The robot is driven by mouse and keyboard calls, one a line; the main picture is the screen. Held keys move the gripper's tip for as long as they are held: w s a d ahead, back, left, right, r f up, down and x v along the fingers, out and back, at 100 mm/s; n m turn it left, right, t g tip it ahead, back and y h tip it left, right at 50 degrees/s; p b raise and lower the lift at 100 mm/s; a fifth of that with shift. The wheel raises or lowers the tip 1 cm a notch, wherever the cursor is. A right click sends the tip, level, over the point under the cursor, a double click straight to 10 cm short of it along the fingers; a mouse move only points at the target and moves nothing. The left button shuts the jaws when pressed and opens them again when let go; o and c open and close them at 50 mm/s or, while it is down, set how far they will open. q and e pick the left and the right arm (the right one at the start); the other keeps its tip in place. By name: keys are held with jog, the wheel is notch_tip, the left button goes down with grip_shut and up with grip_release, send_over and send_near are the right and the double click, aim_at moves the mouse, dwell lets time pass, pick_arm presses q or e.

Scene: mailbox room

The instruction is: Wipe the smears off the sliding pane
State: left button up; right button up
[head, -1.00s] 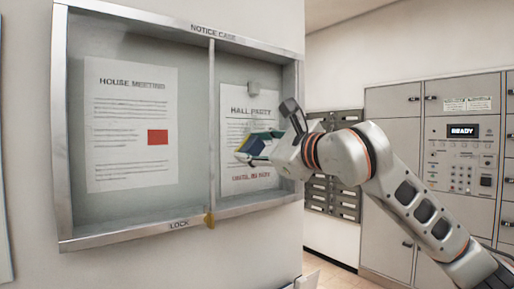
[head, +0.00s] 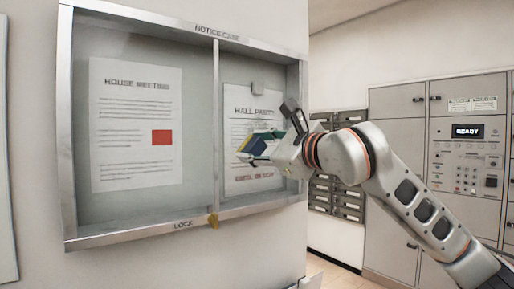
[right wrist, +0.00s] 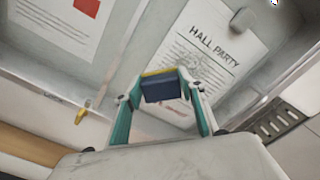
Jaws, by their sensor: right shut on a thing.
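The notice case (head: 140,236) hangs on the wall, with an upright bar dividing its front. Behind its right half is the HALL PARTY sheet (head: 238,102), which also shows in the right wrist view (right wrist: 222,62). My right gripper (head: 257,147) is in front of the lower part of that sheet. It is shut on a dark blue block with a yellow edge (right wrist: 162,88), held between its green-sided fingers. I cannot tell whether the block touches the pane. No smears stand out clearly on the glass. My left gripper is not in view.
A HOUSE MEETING sheet (head: 125,110) is in the left half. A brass-coloured piece (head: 213,221) sticks out at the lower frame by LOCK. Grey mail slots (head: 337,197) and lockers with a READY panel (head: 467,131) stand behind my right arm.

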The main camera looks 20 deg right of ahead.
aim_at(268, 146)
jog(key=shift+w+a, duration=0.1)
jog(key=shift+w, duration=0.15)
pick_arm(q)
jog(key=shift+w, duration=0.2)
pick_arm(e)
jog(key=shift+w+a, duration=0.1)
jog(key=shift+w+d, duration=0.1)
jog(key=shift+d, duration=0.15)
jog(key=shift+w+d, duration=0.2)
jog(key=shift+d, duration=0.45)
jog(key=shift+w+d, duration=0.2)
jog(key=shift+d, duration=0.45)
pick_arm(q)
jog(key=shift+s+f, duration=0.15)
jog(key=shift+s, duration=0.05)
pick_arm(e)
jog(key=shift+w+d, duration=0.1)
jog(key=shift+d, duration=0.3)
